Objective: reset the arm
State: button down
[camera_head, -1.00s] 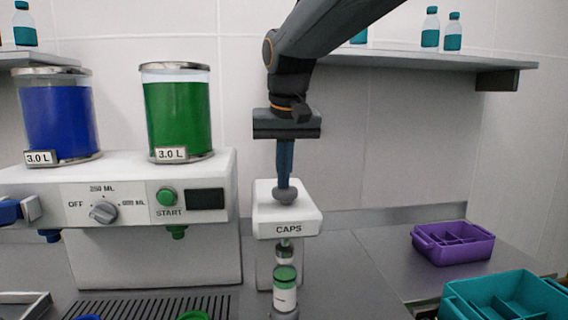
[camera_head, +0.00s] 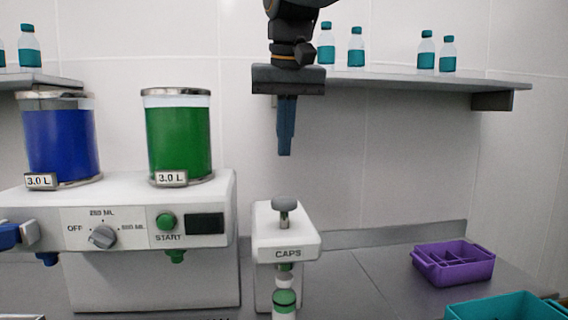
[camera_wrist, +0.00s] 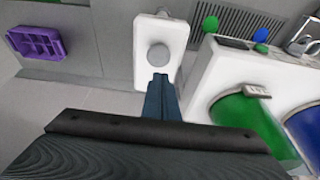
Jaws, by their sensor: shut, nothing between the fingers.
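My gripper (camera_head: 286,150) is shut and empty, pointing down in the air above the white caps machine (camera_head: 285,238). Its closed blue fingers also show in the wrist view (camera_wrist: 161,82). A clear gap separates the fingertips from the grey round knob (camera_head: 285,202) on top of the caps machine. In the wrist view the knob (camera_wrist: 158,54) lies just beyond the fingertips. A bottle with a green band (camera_head: 285,299) stands upright under the caps machine, its lower part cut off by the picture edge.
The white dispenser (camera_head: 150,222) with a blue tank (camera_head: 62,145) and a green tank (camera_head: 178,138) stands at left. A shelf (camera_head: 420,80) with several bottles runs behind my arm. A purple crate (camera_head: 455,264) and a teal crate (camera_head: 500,308) are at right.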

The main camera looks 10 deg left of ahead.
jog(key=shift+s+r, duration=0.1)
jog(key=shift+r, duration=0.25)
jog(key=d+f+m+g, duration=0.1)
jog(key=d+f, duration=0.6)
jog(key=f, duration=0.5)
jog(key=d+f, duration=0.8)
jog(key=f, duration=0.3)
jog(key=s+d+f+m, duration=0.1)
jog(key=s+d+f, duration=0.4)
jog(key=s+f, duration=0.2)
jog(key=s+d+f+g+h, duration=0.1)
jog(key=s+d+f, duration=0.5)
jog(key=f, duration=0.5)
jog(key=shift+s+d+m, duration=0.3)
jog(key=shift+s+m, duration=0.1)
jog(key=shift+s, duration=0.75)
